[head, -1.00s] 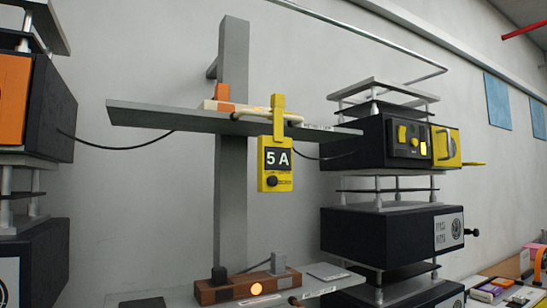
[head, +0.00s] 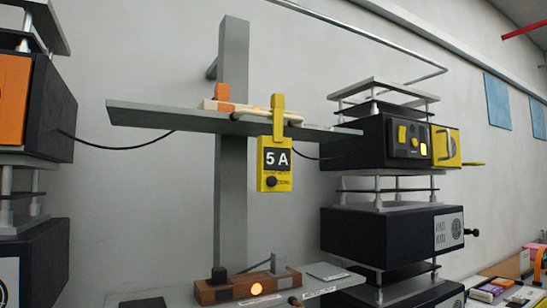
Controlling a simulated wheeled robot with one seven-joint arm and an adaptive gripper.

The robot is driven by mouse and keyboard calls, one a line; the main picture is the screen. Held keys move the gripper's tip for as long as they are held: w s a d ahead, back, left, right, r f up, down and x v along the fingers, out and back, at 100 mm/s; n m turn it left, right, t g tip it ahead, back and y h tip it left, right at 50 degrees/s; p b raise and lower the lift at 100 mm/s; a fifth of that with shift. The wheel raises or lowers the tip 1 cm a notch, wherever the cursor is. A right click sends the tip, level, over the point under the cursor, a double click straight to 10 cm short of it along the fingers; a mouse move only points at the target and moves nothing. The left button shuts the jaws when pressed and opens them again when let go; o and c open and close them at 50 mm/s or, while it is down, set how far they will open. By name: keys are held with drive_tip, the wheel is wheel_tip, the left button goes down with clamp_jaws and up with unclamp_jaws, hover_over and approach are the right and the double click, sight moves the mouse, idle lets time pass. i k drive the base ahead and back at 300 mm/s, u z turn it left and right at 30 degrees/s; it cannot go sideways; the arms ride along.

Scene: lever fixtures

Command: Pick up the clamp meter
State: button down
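The yellow clamp meter (head: 275,181) hangs at the front edge of the grey shelf bar (head: 185,119), near the middle of the head view. Its upper hook part (head: 278,112) reaches up to a pale cable or rod (head: 255,114) lying along the bar. Its dark display reads "5 A", and a round black knob sits below it. I cannot tell how tightly the hook encloses the cable. My gripper is not in view.
Black stacked units (head: 392,231) stand to the right, with a yellow panel (head: 446,146). Another stack with an orange front (head: 14,98) is at the left. A brown block with a lit lamp (head: 256,289) sits on the lower shelf. The air before the meter looks clear.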

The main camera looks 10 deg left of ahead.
sight(275, 152)
drive_tip(key=k, duration=1.3)
drive_tip(key=u, duration=0.3)
drive_tip(key=i, duration=0.6)
